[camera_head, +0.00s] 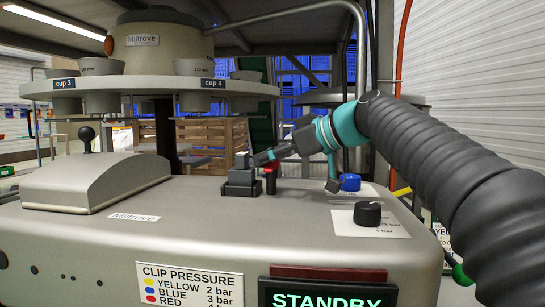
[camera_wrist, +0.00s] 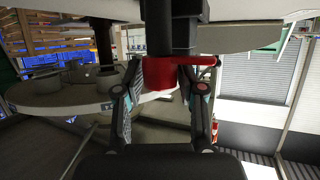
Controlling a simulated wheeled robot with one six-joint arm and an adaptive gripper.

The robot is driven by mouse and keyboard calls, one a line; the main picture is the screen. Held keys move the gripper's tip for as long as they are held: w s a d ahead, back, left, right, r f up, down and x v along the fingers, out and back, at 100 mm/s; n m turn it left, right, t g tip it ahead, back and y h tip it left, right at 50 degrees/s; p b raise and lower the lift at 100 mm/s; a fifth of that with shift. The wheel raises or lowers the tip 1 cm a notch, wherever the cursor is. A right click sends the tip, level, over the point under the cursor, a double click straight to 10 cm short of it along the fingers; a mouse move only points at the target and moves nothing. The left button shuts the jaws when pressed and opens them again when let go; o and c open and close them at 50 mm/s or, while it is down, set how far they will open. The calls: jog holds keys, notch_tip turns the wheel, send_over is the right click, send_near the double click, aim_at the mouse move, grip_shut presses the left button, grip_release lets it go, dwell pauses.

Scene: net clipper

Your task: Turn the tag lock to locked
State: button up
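The tag lock appears to be the red knob (camera_head: 270,180) with a short side lever, on a dark post on the machine's top. In the wrist view the red knob (camera_wrist: 165,73) sits between the fingertips, its lever pointing right past the right finger. My gripper (camera_head: 262,157) comes in from the right, at the knob's upper part. In the wrist view my gripper (camera_wrist: 161,85) has its fingers apart, one on each side of the knob. I cannot make out firm contact. No lock marking is readable.
A grey block in a dark base (camera_head: 240,180) stands close left of the knob. A blue knob (camera_head: 350,182) and a black dial (camera_head: 367,213) sit to the right, under my arm. A cup carousel (camera_head: 150,88) overhangs the back left. A display (camera_head: 328,298) reads STANDBY.

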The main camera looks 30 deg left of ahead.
grip_shut()
